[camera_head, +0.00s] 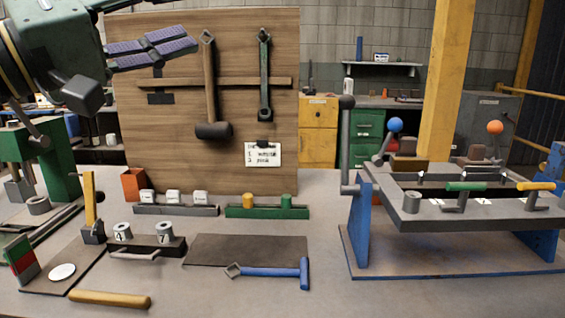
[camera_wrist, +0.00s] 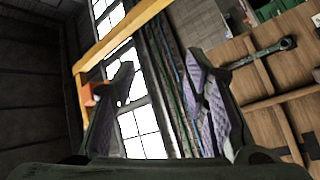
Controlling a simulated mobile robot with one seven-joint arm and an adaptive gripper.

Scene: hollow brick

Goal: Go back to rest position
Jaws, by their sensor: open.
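My gripper (camera_head: 150,48) is at the upper left of the head view, raised in front of the upper left of the wooden pegboard (camera_head: 270,50). Its two purple-grey padded fingers are apart with nothing between them. In the wrist view my gripper (camera_wrist: 160,95) is also open and empty, facing the windows and the wall. The pegboard (camera_wrist: 265,125) shows at the right of the wrist view, with a hanging wrench (camera_wrist: 262,52).
A mallet (camera_head: 212,100) hangs on the board. A blue-framed lever fixture (camera_head: 450,213) stands right.

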